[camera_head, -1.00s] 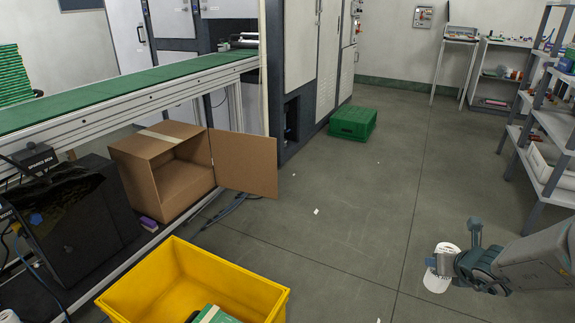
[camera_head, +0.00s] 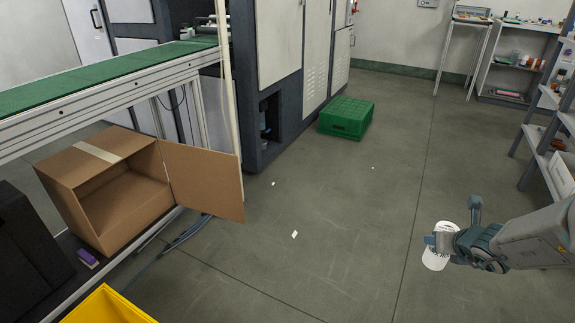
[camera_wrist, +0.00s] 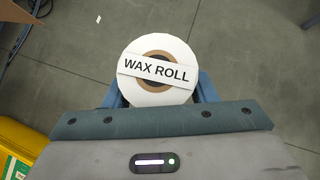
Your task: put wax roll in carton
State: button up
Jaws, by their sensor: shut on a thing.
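The wax roll (camera_wrist: 157,70) is a white roll with a brown core and a "WAX ROLL" label. It also shows in the head view (camera_head: 436,258) at the lower right. My gripper (camera_head: 447,242) is shut on it and holds it over the floor; in the wrist view its blue fingers (camera_wrist: 205,92) lie at both sides of the roll. The carton (camera_head: 72,172) is a brown cardboard box on the shelf under the conveyor at the left. Its front opening faces the aisle, with one flap (camera_head: 203,183) swung out to the right. The carton looks empty inside.
A yellow bin (camera_head: 108,306) stands at the lower left, in front of the carton. A green crate (camera_head: 346,118) sits on the floor by the cabinets. A purple item (camera_head: 88,258) lies beside the carton. Shelving stands at the right. The floor between is mostly clear.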

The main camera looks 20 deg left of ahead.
aim_at(138, 193)
jog(key=i, duration=1.95)
jog(key=u, duration=2.85)
jog(key=i, duration=1.65)
